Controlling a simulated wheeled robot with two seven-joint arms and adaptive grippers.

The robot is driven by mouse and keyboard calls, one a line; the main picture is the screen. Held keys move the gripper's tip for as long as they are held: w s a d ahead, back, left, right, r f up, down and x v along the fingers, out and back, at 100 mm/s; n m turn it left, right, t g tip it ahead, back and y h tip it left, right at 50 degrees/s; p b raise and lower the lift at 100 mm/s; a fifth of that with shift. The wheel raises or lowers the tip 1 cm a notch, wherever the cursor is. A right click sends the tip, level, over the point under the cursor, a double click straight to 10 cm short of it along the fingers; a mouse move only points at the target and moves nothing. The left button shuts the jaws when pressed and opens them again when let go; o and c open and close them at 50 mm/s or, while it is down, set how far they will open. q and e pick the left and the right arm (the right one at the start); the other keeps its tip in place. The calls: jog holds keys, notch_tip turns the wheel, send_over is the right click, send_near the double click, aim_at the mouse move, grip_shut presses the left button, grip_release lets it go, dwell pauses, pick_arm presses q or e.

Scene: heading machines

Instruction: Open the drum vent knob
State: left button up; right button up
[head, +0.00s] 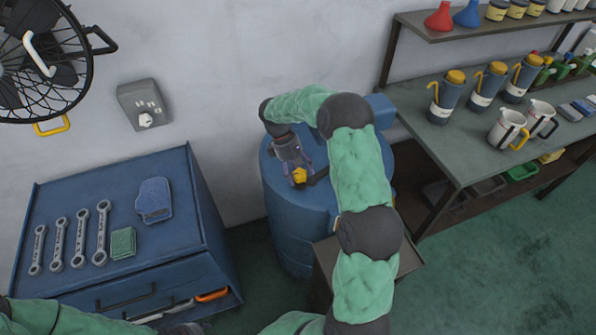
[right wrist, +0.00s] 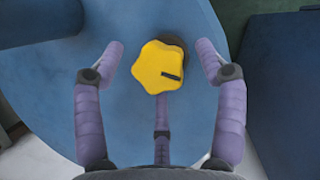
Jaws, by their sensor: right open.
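The yellow lobed vent knob (head: 299,176) stands on top of the blue drum (head: 292,222). In the right wrist view the knob (right wrist: 158,68) has a dark line pointing right from near its middle, with a dark part behind its upper right. My right gripper (head: 300,171) is at the knob. In the right wrist view its purple fingers (right wrist: 161,62) are open, one left and one right of the knob, with a third below. Gaps show between the side fingers and the knob.
A blue cabinet (head: 185,225) with wrenches (head: 101,232), a green sponge pad (head: 123,243) and an open tool drawer stands left of the drum. A brown box (head: 408,262) stands before the drum. A workbench (head: 440,150) with jugs is at right.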

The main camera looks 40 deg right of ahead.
jog(key=c, duration=1.1)
jog(key=shift+s+a+r+n+p, duration=0.1)
jog(key=shift+n+p, duration=0.6)
jog(key=shift+p, duration=0.15)
jog(key=shift+n+h, duration=0.3)
jog(key=shift+h, duration=0.1)
jog(key=shift+f, duration=0.2)
jog(key=o, duration=1.1)
jog(key=shift+r, duration=0.1)
